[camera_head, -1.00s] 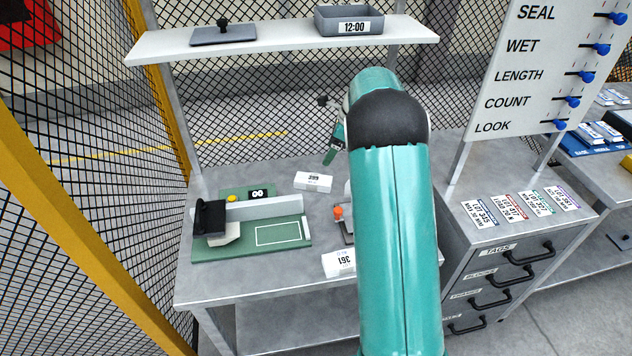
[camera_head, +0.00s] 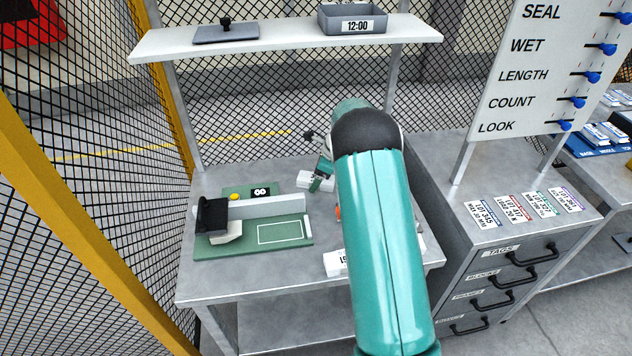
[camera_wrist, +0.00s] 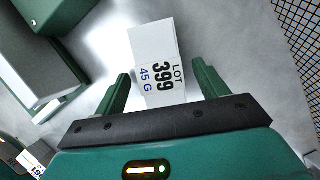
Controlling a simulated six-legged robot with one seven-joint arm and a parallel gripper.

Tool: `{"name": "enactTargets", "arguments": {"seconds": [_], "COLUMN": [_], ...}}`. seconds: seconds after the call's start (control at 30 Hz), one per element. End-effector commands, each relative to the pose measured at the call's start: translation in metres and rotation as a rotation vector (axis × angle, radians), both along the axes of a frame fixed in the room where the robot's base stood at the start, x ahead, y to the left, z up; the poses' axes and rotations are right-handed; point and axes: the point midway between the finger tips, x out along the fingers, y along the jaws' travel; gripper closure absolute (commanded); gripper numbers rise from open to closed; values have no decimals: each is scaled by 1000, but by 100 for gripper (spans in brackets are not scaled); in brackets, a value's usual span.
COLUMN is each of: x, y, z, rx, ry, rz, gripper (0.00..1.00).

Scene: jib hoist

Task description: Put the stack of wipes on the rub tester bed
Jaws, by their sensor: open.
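A white stack labelled LOT 399, 45 G (camera_head: 303,180) lies on the bench behind the rub tester. In the wrist view the stack (camera_wrist: 155,48) lies ahead of my fingers, its labelled near end at the gap between their tips. My gripper (camera_wrist: 162,84) is open, with no visible grip on the stack. In the head view my gripper (camera_head: 320,178) hangs over the stack and hides part of it. The green rub tester (camera_head: 225,252) stands at the left, with a black-topped arm and a white-outlined bed (camera_head: 279,232). The bed is bare.
Another white stack, its label partly hidden (camera_head: 335,262), lies at the front edge by my arm. An orange knob (camera_head: 338,212) shows beside my arm. A shelf (camera_head: 285,40) spans above the bench. Mesh fencing (camera_head: 90,150) stands left. A drawer cabinet (camera_head: 500,270) stands right.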

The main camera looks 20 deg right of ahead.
Motion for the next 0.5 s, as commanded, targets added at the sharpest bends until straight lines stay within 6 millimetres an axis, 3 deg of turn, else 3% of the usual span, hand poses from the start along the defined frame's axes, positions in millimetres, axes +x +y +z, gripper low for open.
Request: {"name": "enactTargets", "arguments": {"seconds": [0.27, 0.5], "x": [2, 2], "y": [2, 2], "z": [-5, -5], "rx": [0, 0], "ry": [-2, -1], "rz": [-1, 0], "gripper": [27, 74]}}
